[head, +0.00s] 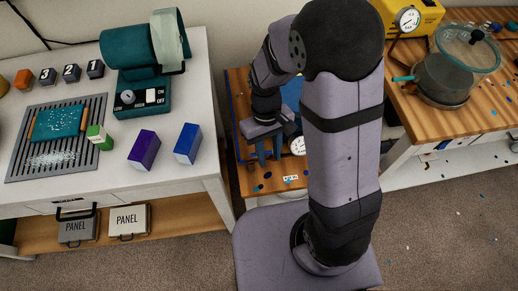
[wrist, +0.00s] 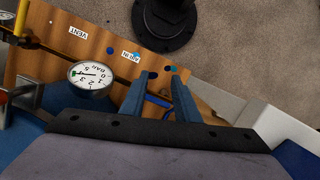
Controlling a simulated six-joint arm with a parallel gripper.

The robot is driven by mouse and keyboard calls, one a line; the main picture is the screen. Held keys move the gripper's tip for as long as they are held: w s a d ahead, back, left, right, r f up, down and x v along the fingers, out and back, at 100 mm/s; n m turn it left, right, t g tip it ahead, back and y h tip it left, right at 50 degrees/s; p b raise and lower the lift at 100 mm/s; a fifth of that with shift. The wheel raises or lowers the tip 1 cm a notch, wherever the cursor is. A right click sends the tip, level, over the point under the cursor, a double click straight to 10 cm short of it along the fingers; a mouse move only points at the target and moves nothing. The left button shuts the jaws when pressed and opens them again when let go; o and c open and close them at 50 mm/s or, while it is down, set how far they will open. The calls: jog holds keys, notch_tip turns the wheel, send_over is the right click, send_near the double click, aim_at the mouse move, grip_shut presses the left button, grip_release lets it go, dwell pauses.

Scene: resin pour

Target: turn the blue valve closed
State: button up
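The blue valve shows in the wrist view as a thin blue handle (wrist: 158,101), partly hidden, low between the fingers of my gripper (wrist: 160,76). The two blue fingers stand apart, one on each side of the handle. I cannot tell whether either finger touches it. In the head view my gripper (head: 265,157) points down over the wooden bench between the two tables. The valve cannot be made out there behind the gripper and arm.
A round pressure gauge (wrist: 90,75) sits close beside the gripper. A yellow lever (wrist: 21,17) and a VENT label (wrist: 78,32) are farther left. A blue body (head: 291,92) stands behind the gripper. A white table (head: 205,110) borders the bench at left.

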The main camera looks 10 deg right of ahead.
jog(key=w+a+r+n, duration=0.2)
jog(key=w+n, duration=0.4)
jog(key=n, duration=0.8)
jog(key=shift+w+r+n, duration=0.25)
jog(key=shift+w+n, duration=0.05)
jog(key=shift+p+x, duration=0.5)
jog(key=shift+x, duration=3.15)
jog(key=shift+a, duration=0.2)
jog(key=shift+c, duration=0.6)
grip_shut()
